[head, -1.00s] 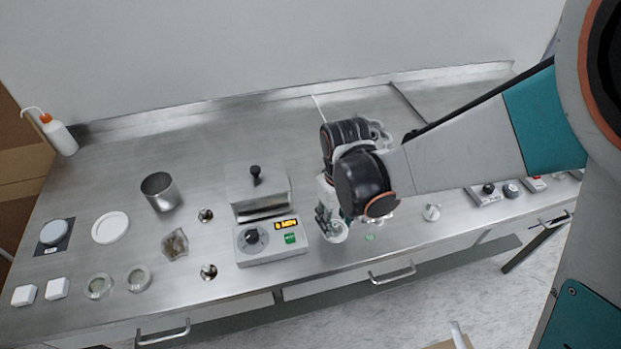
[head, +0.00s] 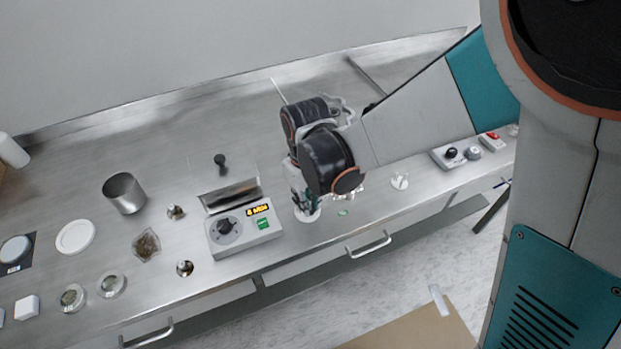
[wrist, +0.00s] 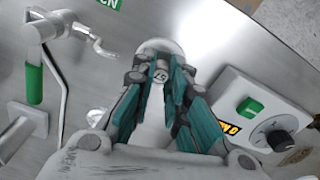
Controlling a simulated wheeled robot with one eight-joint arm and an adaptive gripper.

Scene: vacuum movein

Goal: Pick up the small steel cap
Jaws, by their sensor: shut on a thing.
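My gripper (wrist: 162,80) is shut on a small grey metal piece, which looks like the small steel cap (wrist: 160,70), in the wrist view. The piece sits between the fingertips, over a pale round dish or base (wrist: 160,45). I cannot tell whether it touches that base. In the head view my gripper (head: 304,205) is low over the bench, right of the heater box, and its own wrist hides the cap. The pale round base shows at the fingertips (head: 309,215).
A box with a dial and lit display (head: 242,226) stands close left of my gripper; it also shows in the wrist view (wrist: 262,120). A green-handled metal fitting (wrist: 38,60) is on the other side. A steel beaker (head: 125,194) and several small dishes stand farther left.

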